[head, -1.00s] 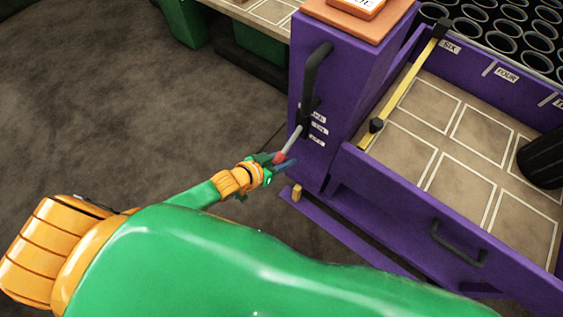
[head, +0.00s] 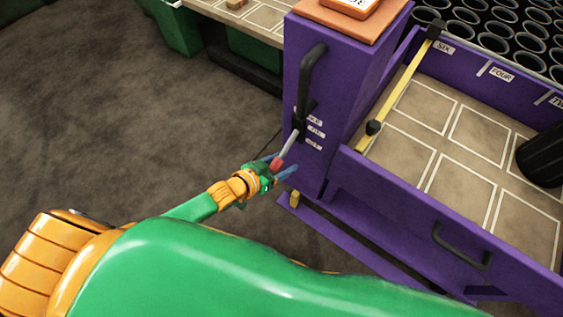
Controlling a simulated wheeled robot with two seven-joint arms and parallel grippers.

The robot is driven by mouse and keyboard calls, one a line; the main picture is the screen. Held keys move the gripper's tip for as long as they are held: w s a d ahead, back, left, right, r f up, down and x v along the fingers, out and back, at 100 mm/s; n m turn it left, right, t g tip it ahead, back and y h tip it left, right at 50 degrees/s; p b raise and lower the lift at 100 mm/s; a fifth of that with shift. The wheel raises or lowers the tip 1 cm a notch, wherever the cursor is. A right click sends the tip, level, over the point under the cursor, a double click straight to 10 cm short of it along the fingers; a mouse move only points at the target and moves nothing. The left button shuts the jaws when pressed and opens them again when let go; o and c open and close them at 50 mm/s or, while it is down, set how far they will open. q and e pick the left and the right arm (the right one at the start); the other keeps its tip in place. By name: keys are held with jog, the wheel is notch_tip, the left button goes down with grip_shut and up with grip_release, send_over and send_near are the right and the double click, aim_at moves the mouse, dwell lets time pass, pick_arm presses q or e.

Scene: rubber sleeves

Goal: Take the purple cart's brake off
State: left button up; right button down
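The purple cart (head: 322,165) stands right of centre, with an upright column at its near left corner. A brake lever, a grey rod with a red tip (head: 276,165), comes out of the column's side beside several small white labels (head: 315,132) and slants down-left. The labels are too small to read. My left gripper (head: 277,166) is at the red end, its two blue-tipped fingers apart on either side of it. Whether they touch the tip I cannot tell. My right gripper is not in view.
A black handle (head: 310,75) is on the column above the lever. A green cart (head: 178,30) stands behind. Bare floor lies at left.

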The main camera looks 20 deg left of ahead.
pick_arm(q)
jog(key=shift+s, duration=0.1)
jog(key=p+v, duration=0.2)
jog(key=v, duration=0.5)
jog(key=shift+p, duration=0.4)
